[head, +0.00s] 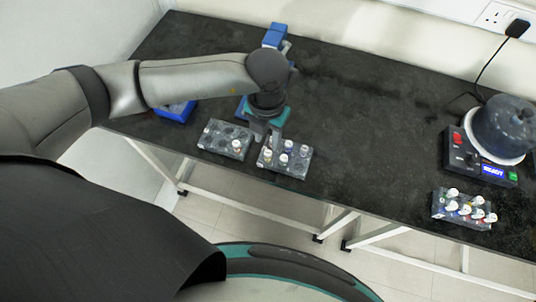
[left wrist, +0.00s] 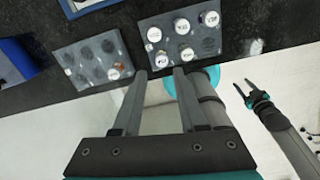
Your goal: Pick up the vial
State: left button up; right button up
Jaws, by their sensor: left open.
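Several white-capped vials (head: 283,158) stand upright in a grey rack (head: 295,168) near the table's front edge; their caps show in the left wrist view (left wrist: 186,54). A second grey rack (head: 211,140) on its left holds one vial (head: 236,147), also in the left wrist view (left wrist: 115,73). My left gripper (head: 266,143) points down over the fuller rack and hides part of it. My right gripper (left wrist: 243,86) appears open and empty, away from the racks.
A third rack (head: 440,207) with several vials stands at the right, in front of a mixer device (head: 460,150) with a dark round top. Blue objects (head: 175,110) lie behind the left racks. The table's middle is clear.

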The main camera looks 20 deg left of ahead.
aim_at(268, 153)
pick_arm(q)
notch_tip(268, 153, down, 6)
jog(key=shift+d+f, duration=0.15)
jog(key=shift+f, duration=0.1)
grip_shut()
dwell(0.5)
